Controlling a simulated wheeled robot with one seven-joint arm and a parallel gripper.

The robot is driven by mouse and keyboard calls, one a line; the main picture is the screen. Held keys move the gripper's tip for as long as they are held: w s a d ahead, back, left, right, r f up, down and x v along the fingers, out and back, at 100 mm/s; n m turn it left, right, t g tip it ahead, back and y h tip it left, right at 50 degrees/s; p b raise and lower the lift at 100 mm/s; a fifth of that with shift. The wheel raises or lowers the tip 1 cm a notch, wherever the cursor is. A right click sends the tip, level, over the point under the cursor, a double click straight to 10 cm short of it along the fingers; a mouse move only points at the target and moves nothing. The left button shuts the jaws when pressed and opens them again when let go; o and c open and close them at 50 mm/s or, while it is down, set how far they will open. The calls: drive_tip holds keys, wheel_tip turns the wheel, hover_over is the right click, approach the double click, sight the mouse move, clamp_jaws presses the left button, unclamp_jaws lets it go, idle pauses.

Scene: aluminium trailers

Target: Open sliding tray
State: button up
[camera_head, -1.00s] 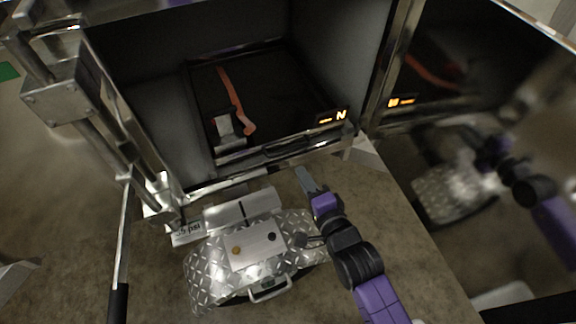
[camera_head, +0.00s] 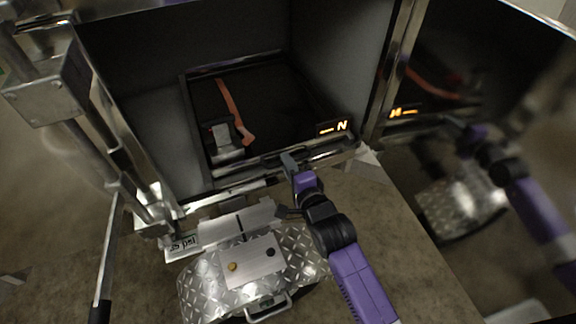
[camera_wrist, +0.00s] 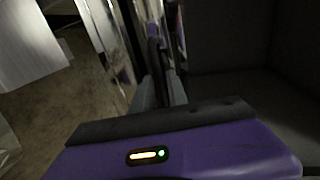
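The sliding tray (camera_head: 206,130) is a black, metal-edged tray inside the open compartment. An orange strap and a small light box lie on it. Its front edge has a metal rail with a dark handle (camera_head: 318,149). My gripper (camera_head: 289,163) is at this front edge, by the left part of the handle. In the wrist view, the grey fingers of my gripper (camera_wrist: 160,92) stand a little apart, with the dark handle bar (camera_wrist: 154,58) reaching down between them. Whether they touch the bar is hard to see.
A metal post and lever (camera_head: 108,255) stand at the left. A reflective door panel (camera_head: 440,190) is at the right, mirroring my arm. Floor shows between box and panel.

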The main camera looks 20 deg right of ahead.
drive_tip(key=shift+c, duration=0.2)
clamp_jaws()
idle(1.2)
